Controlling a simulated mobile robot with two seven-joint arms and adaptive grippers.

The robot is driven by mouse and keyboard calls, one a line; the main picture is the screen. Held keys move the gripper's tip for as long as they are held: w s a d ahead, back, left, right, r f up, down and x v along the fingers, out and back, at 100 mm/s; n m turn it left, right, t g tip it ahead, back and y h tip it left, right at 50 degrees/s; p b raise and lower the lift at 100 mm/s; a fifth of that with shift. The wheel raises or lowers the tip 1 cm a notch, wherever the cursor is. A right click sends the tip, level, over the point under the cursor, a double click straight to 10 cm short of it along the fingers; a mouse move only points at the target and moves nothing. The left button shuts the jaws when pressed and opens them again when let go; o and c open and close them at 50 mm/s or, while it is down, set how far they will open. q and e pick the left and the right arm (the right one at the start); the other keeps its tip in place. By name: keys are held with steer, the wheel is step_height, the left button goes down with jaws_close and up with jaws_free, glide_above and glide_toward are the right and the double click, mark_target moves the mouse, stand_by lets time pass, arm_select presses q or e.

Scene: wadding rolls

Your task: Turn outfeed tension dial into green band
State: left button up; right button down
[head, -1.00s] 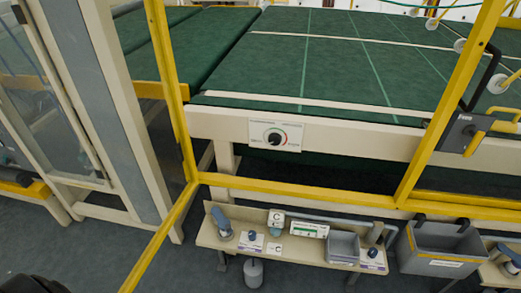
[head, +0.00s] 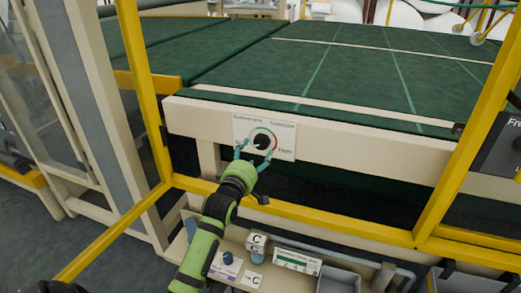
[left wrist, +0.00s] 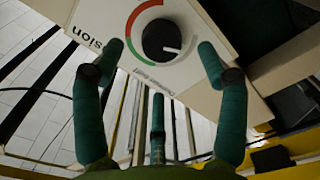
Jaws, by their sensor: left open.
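The outfeed tension dial is a black round knob (head: 262,142) on a white plate (head: 285,148) on the front beam of the green conveyor. A coloured arc with red, green and white parts rings it. In the left wrist view the black knob (left wrist: 162,40) has a white pointer mark toward its lower right, on the white part of the arc and away from the green band (left wrist: 128,60). My left gripper (head: 255,156) is open, its teal fingers either side of the knob's lower edge. In the left wrist view its fingers (left wrist: 160,62) flank the knob without visible contact.
A yellow guard frame (head: 310,208) runs below and beside the beam, with my left arm reaching over its lower rail. A beige bench with a grey bin (head: 338,280) and small labelled parts stands below. A dark panel (head: 500,145) is at the right.

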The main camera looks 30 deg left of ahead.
mark_target(262, 145)
arm_select(q)
steer(key=x, duration=0.5)
steer(key=shift+w, duration=0.35)
steer(key=shift+f, duration=0.1)
steer(key=c, duration=1.1)
